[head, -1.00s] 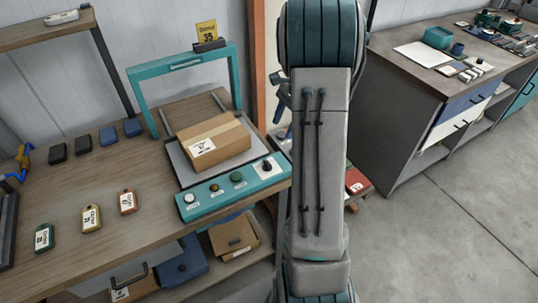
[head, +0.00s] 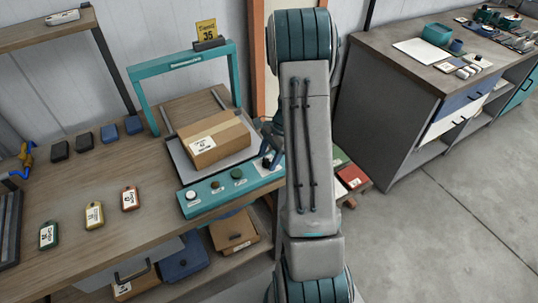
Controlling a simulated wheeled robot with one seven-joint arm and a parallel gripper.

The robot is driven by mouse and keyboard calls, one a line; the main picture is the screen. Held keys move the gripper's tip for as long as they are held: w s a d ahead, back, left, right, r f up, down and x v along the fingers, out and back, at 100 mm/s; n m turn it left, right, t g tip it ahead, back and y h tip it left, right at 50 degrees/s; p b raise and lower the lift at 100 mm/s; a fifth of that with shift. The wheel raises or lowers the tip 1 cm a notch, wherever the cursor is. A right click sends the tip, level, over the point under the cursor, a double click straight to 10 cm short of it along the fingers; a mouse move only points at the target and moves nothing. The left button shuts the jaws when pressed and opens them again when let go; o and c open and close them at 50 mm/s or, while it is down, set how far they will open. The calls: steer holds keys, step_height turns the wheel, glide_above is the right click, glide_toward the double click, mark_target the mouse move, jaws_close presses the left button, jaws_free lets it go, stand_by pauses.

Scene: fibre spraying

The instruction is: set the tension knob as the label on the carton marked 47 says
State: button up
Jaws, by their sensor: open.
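A brown carton (head: 217,138) sits on the grey bed of a teal-framed machine. Its white label (head: 203,144) faces me; the number looks like 47, but the smaller print is too small to read. The teal control panel (head: 232,188) is in front of the carton. The tension knob seems to be the dark knob on a white plate (head: 264,164) at the panel's right end; its setting cannot be read. My gripper (head: 272,153) is just above and beside this knob, small and partly hidden by my arm. It is open and holds nothing I can see; contact with the knob cannot be told.
The panel also has a white button (head: 191,195) and a green knob (head: 237,174). A yellow sign reading 35 (head: 206,30) stands on the machine's frame. Several tags lie on the bench (head: 75,180) at left. A second workbench (head: 400,75) stands at right, with open floor before it.

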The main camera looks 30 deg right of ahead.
steer(key=c, duration=1)
steer(key=shift+n, duration=0.3)
steer(key=n+g+b, duration=0.1)
steer(key=n, duration=0.2)
steer(key=shift+w+h+b, duration=0.15)
steer(key=shift+h+b, duration=0.15)
steer(key=shift+b, duration=0.05)
steer(key=n+g, duration=0.1)
steer(key=n, duration=0.1)
steer(key=n+g+h+b, duration=0.1)
steer(key=n, duration=0.2)
steer(key=shift+w+a, duration=0.1)
steer(key=shift+n, duration=0.3)
steer(key=o, duration=1)
